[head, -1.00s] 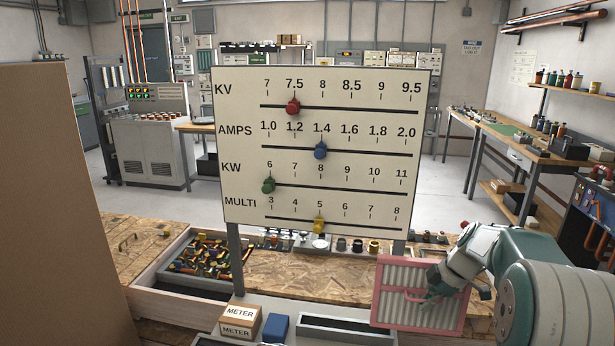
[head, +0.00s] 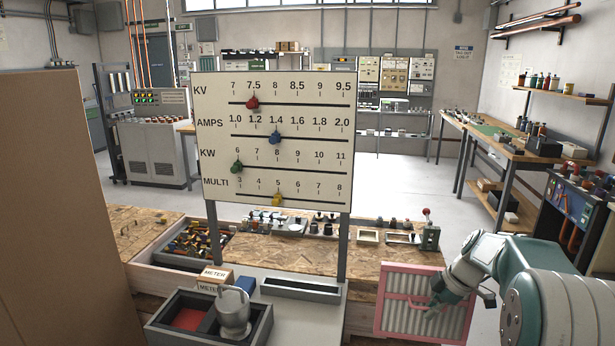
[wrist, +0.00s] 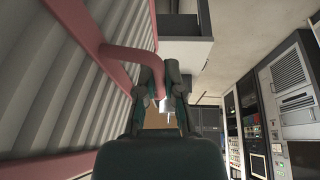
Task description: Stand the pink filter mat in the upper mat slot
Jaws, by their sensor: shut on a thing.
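The pink filter mat (head: 398,318) has a pink frame around pale pleats and hangs upright at the lower right of the head view. My gripper (head: 434,306) is at its face. In the wrist view the mat (wrist: 50,100) fills the left side, and its bent pink handle (wrist: 135,55) runs between the fingers of my gripper (wrist: 160,100). My gripper is shut on this handle. I cannot make out the upper mat slot in either view.
A scale board (head: 272,140) with coloured sliders stands at centre. A brown panel (head: 50,200) blocks the left. Open floor (head: 400,185) lies beyond.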

